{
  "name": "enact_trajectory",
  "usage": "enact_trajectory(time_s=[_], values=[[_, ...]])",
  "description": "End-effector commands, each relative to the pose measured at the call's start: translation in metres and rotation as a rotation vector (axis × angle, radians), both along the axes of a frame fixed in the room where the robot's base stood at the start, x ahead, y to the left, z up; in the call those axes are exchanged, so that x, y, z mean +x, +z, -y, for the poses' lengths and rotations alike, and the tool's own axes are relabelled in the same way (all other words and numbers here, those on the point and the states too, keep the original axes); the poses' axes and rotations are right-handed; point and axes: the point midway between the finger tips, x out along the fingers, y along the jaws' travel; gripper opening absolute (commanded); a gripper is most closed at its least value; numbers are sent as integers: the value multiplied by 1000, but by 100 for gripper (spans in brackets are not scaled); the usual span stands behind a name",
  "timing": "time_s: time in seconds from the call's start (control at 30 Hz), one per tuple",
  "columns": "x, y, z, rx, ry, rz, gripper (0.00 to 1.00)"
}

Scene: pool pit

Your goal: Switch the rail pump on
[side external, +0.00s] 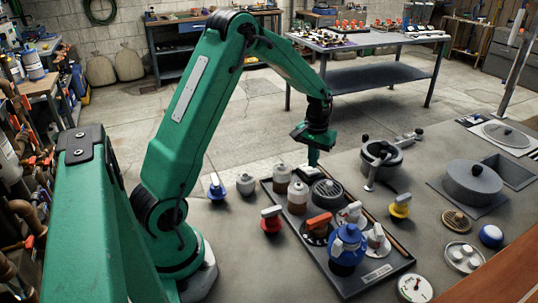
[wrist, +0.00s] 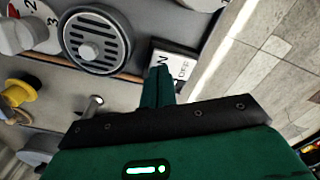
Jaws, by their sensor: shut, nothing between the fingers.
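A white rocker switch (wrist: 172,60) with ON/OFF lettering sits near the edge of the panel in the wrist view. Part of its lettering is hidden behind my fingers. It also shows small at the far end of the panel in the side view (side external: 307,173). My gripper (wrist: 162,72) is shut and empty, its fingertips over the switch. In the side view my gripper (side external: 313,163) points down at the switch. I cannot tell whether the tips touch it, or which way the rocker is tipped.
A round grey grille (wrist: 97,40) is beside the switch. The framed panel (side external: 375,277) also carries a blue-capped unit (side external: 347,245), an orange-handled valve (side external: 318,226) and white canisters. A grey clamp-like fitting (side external: 381,155) stands to the right. Bench surface left of the panel is partly clear.

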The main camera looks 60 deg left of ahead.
Motion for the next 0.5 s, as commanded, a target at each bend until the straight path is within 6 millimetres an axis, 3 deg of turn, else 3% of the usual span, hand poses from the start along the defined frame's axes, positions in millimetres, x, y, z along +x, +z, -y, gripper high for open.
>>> enact_trajectory(time_s=[0.5], values=[[0,-5,0,0,0,0,0]])
